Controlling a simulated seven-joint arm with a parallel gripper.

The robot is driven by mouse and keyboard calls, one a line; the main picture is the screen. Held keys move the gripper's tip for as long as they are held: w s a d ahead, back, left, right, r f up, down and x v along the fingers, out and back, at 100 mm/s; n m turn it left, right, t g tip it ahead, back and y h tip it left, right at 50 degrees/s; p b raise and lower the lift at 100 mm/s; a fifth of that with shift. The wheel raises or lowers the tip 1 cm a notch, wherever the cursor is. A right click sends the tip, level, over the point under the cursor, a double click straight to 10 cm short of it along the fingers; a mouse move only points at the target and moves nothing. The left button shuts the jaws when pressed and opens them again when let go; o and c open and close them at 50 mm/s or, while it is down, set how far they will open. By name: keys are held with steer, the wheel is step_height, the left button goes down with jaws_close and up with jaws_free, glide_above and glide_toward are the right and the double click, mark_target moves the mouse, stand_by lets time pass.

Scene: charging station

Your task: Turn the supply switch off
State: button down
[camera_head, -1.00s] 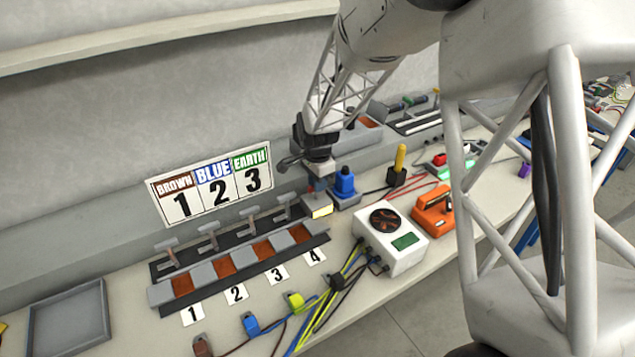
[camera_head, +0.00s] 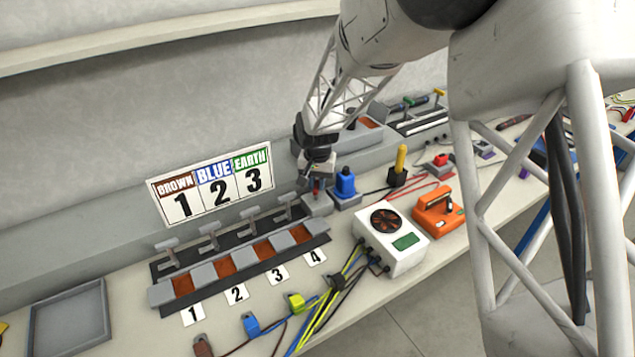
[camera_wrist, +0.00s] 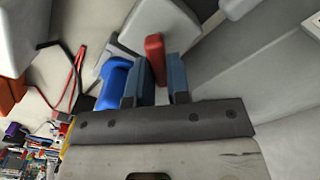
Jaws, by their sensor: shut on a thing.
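The supply switch appears to be a small grey box (camera_head: 317,204) with a red lever, at the right end of the numbered terminal row. In the wrist view, the red lever (camera_wrist: 154,52) stands between the two blue-grey fingers, over the grey base (camera_wrist: 138,28). My gripper (camera_wrist: 161,72) is shut on the red lever. In the head view, my gripper (camera_head: 316,180) is above the box and hides most of the lever.
A blue plug-like part (camera_head: 345,184) stands close to the right of the switch; it is beside the fingers in the wrist view (camera_wrist: 114,82). A white meter box (camera_head: 390,241) and an orange device (camera_head: 437,213) lie further right. The wall sign (camera_head: 211,186) is at left.

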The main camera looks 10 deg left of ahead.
mark_target(316, 184)
steer(key=n, duration=0.4)
steer(key=shift+n, duration=0.3)
steer(key=shift+s+a+n, duration=0.1)
steer(key=shift+n, duration=1.6)
steer(key=c, duration=1.1)
jaws_free()
steer(key=shift+r, duration=3.9)
